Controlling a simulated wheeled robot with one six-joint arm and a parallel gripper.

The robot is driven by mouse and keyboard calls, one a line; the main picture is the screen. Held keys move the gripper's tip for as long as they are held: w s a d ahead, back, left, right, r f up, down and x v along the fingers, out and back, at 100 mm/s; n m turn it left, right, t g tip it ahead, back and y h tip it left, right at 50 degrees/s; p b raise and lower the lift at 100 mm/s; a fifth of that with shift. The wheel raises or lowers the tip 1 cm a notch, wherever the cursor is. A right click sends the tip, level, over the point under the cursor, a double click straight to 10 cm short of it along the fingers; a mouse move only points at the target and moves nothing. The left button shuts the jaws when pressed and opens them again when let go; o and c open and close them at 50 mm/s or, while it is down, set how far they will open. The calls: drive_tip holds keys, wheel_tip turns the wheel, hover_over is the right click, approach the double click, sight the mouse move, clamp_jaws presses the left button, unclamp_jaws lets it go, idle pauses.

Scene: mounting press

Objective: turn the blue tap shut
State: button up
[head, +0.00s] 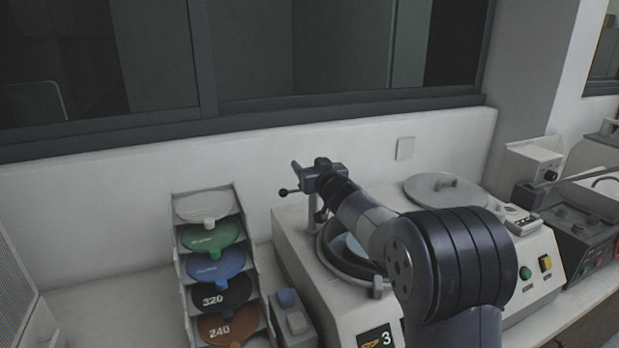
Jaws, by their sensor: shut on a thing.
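My gripper (318,176) is at the far end of my arm, above the back left of the grinding machine with the number 3. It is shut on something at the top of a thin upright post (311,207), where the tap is. The gripper and wrist cover most of this spot, so no clearly blue tap handle shows. A short lever with a black ball end (284,192) sticks out to the left of the gripper. I cannot tell from this view how far the tap is turned.
A rack (178,240) of coloured discs stands left of the machine (300,270). The window wall is close behind.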

drive_tip(key=shift+r, duration=0.1)
idle(0.3)
drive_tip(key=o, duration=1)
drive_tip(key=shift+s+d, duration=0.1)
drive_tip(key=b+v, duration=0.2)
drive_tip(key=v, duration=0.8)
drive_tip(key=shift+s, duration=0.35)
drive_tip(key=p+x, duration=0.2)
drive_tip(key=x, duration=0.9)
drive_tip(key=shift+d+p, duration=0.15)
drive_tip(key=shift+p, duration=0.15)
